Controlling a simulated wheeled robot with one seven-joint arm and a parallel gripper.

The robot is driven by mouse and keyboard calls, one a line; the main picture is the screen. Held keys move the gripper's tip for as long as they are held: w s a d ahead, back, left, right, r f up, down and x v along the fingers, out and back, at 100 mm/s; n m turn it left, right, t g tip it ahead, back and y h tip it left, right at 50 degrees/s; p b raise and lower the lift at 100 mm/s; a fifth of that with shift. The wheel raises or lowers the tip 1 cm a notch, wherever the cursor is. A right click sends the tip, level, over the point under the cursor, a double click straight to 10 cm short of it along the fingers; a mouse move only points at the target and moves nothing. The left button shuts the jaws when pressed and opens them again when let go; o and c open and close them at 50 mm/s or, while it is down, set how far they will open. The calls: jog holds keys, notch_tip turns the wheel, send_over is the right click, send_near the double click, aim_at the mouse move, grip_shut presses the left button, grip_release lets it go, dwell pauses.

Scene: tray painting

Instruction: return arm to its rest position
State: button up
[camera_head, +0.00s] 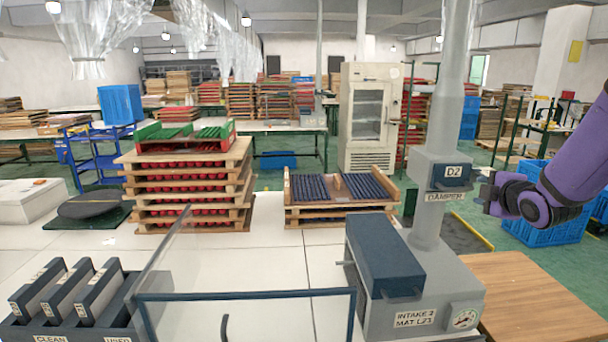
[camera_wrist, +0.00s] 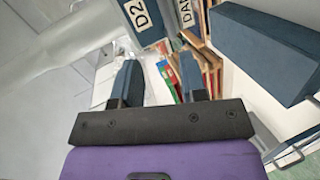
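My purple arm reaches in from the right in the head view. My gripper (camera_head: 484,192) is just right of the grey damper box (camera_head: 433,190), which carries the labels D2 and DAMPER. In the wrist view my gripper (camera_wrist: 160,80) shows two dark fingers well apart with nothing held between them. The D2 label (camera_wrist: 143,15) is above the fingers there. I cannot tell from the head view whether a finger touches the box.
The grey duct (camera_head: 445,90) rises from the intake unit (camera_head: 410,300) with a blue box (camera_head: 384,255) on it. A wooden board (camera_head: 540,295) lies at the lower right. Stacked trays (camera_head: 190,185), another tray stack (camera_head: 340,190) and a glass-panelled frame (camera_head: 245,295) stand left.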

jog(key=s+a+r+m+g, duration=0.2)
jog(key=s+a+m+g, duration=0.1)
jog(key=s, duration=0.7)
jog(key=s+a+r+m+g, duration=0.3)
jog(key=s+a+m, duration=0.3)
jog(key=s, duration=0.4)
jog(key=s+a+r+m+g, duration=0.3)
jog(key=s+a+m, duration=0.2)
jog(key=s, duration=0.6)
jog(key=shift+a+m+y, duration=0.15)
jog(key=shift+m+y, duration=0.15)
jog(key=shift+m, duration=0.7)
jog(key=shift+w, duration=0.1)
